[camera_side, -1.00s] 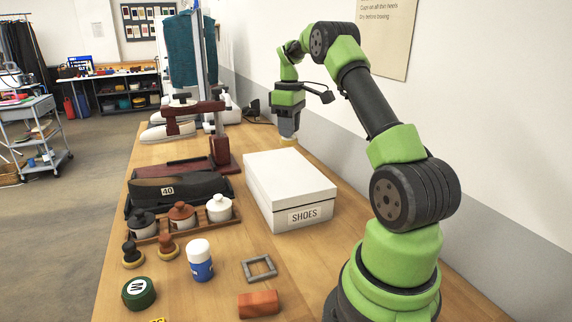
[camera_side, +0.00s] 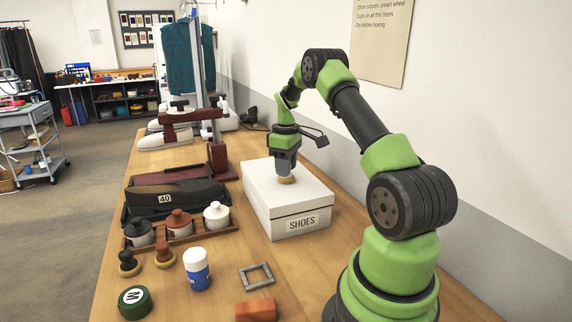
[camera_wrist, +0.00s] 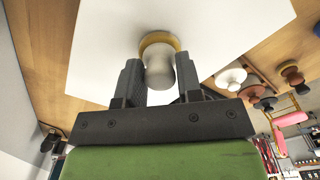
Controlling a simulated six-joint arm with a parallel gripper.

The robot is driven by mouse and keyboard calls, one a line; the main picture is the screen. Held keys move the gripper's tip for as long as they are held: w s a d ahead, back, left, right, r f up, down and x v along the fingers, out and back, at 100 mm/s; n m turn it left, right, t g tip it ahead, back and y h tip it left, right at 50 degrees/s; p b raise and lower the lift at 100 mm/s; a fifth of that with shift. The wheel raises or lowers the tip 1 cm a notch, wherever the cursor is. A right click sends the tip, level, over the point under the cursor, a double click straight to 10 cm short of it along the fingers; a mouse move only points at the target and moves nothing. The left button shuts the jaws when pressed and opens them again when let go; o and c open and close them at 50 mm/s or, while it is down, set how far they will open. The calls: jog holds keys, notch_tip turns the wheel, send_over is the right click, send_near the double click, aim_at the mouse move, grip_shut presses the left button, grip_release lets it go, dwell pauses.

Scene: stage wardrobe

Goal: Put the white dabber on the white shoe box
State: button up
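The white dabber (camera_wrist: 159,65) has a pale handle and a yellowish round pad, which also shows in the side view (camera_side: 286,180). My gripper (camera_side: 287,170) points down over the box, its fingers on both sides of the handle and shut on it in the wrist view (camera_wrist: 159,80). The dabber is upright, pad down, over the lid of the white shoe box (camera_side: 308,199). The pad is at or very near the lid; I cannot tell whether it touches. The box is closed and reads SHOES. Its white lid fills much of the wrist view (camera_wrist: 100,50).
Left of the box is a wooden rack (camera_side: 186,239) with black, brown and white lidded jars. A black dabber (camera_side: 129,263) and a brown dabber (camera_side: 165,256) stand in front.

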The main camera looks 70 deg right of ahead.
jog(key=shift+o, duration=1.4)
notch_tip(320, 180, up, 11)
jog(key=w+a+r+t, duration=0.1)
jog(key=w+a+r, duration=0.1)
jog(key=a+r, duration=0.55)
jog(key=s+a+r+m+t, duration=0.1)
jog(key=a+r, duration=0.1)
jog(key=a, duration=0.5)
jog(key=s+a+r+t, duration=0.2)
jog(key=a, duration=0.4)
jog(key=s+a+f+m+t+y, duration=0.2)
jog(key=s+a+f+m+t, duration=0.1)
jog(key=s+a, duration=0.9)
jog(key=shift+s+a+f, duration=0.15)
jog(key=shift+a+f, duration=0.1)
jog(key=shift+a, duration=0.1)
